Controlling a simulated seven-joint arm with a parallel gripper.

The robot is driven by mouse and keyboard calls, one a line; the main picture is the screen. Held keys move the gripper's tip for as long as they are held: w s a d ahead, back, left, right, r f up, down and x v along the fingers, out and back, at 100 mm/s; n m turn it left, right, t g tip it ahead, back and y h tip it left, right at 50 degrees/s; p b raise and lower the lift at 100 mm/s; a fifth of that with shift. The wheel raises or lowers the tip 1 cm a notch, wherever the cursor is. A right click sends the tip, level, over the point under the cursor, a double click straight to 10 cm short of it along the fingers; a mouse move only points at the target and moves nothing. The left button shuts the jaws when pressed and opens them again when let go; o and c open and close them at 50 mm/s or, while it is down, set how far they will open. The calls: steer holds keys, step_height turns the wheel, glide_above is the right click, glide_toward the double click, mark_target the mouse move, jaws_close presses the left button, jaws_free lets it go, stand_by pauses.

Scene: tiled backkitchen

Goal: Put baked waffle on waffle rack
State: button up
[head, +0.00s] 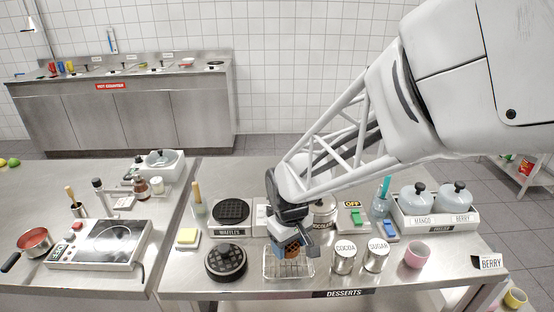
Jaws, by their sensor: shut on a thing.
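My gripper (291,238) is shut on a brown baked waffle (292,248) at the front middle of the dessert counter. The waffle is small in the head view and partly hidden by the fingers. It is directly over or in the wire waffle rack (270,268); I cannot tell whether it touches the rack. The rack is a shallow wire basket near the counter's front edge. The waffle maker (231,212), with a dark round grid plate and a WAFFLES label, stands to the left. A second dark round grid piece (225,262) lies in front of it.
Cocoa (344,259) and sugar (376,256) tins stand close to the rack's right. A pink cup (416,255) is farther right. The mango and berry pots (437,204) stand at the back right.

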mark_target(289, 252)
steer(key=shift+w, duration=0.1)
stand_by(0.3)
steer(key=shift+f, duration=1.75)
steer(key=shift+f, duration=0.1)
steer(key=o, duration=0.9)
step_height(289, 252, up, 12)
steer(key=shift+r, duration=0.15)
